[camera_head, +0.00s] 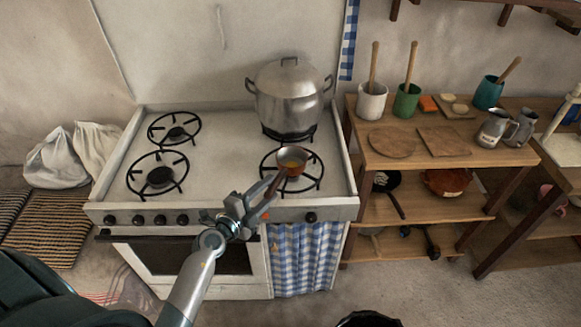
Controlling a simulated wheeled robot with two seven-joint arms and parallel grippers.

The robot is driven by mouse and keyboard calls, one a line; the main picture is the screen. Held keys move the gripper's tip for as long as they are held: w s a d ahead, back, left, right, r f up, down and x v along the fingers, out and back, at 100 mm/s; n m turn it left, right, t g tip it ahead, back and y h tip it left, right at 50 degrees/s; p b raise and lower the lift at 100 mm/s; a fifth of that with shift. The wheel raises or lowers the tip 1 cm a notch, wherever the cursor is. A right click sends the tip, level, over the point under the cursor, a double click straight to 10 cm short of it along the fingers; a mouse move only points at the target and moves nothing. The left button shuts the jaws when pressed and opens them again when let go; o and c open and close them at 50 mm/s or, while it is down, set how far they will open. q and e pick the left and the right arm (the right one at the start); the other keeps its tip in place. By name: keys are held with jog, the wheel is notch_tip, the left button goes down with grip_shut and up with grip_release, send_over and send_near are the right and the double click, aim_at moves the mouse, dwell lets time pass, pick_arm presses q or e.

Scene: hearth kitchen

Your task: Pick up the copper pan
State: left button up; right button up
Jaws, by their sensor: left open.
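My left gripper (252,204) is open at the front edge of the stove, close to the handle's near end. I cannot tell whether its fingers are around the handle or just short of it. My right gripper is not in view.
A large lidded steel pot (290,95) stands right behind the pan. The two left burners (160,176) are empty. To the right, a wooden shelf table (480,157) holds a white cup (371,102), a green cup (406,102), boards and metal jugs.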

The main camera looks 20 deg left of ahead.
aim_at(281, 178)
pick_arm(q)
jog(key=x, duration=0.5)
jog(key=shift+s, duration=0.1)
dwell(0.3)
grip_shut()
